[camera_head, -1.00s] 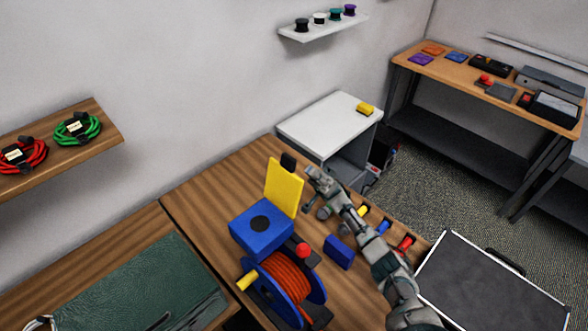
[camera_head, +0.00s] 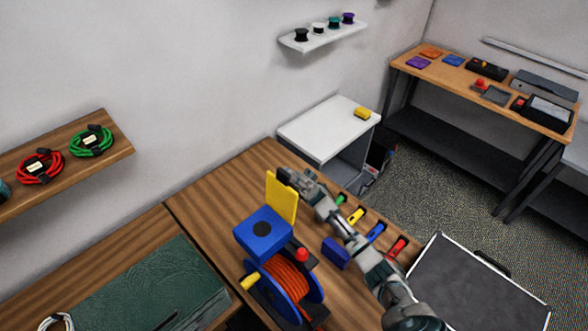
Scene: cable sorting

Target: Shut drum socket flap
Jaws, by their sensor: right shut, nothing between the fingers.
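The yellow flap (camera_head: 281,200) stands raised from the back edge of the blue socket box (camera_head: 263,234), which has a dark round socket on top. The box sits on the cable drum (camera_head: 283,283), wound with orange cable between blue discs. My right gripper (camera_head: 287,179) is shut and empty at the flap's upper right edge. It covers the flap's top corner and black tab. I cannot tell whether it touches the flap. My left gripper is out of view.
A red knob (camera_head: 301,254) stands beside the box. A black-topped case (camera_head: 480,285) is at lower right. The table left of the flap is clear.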

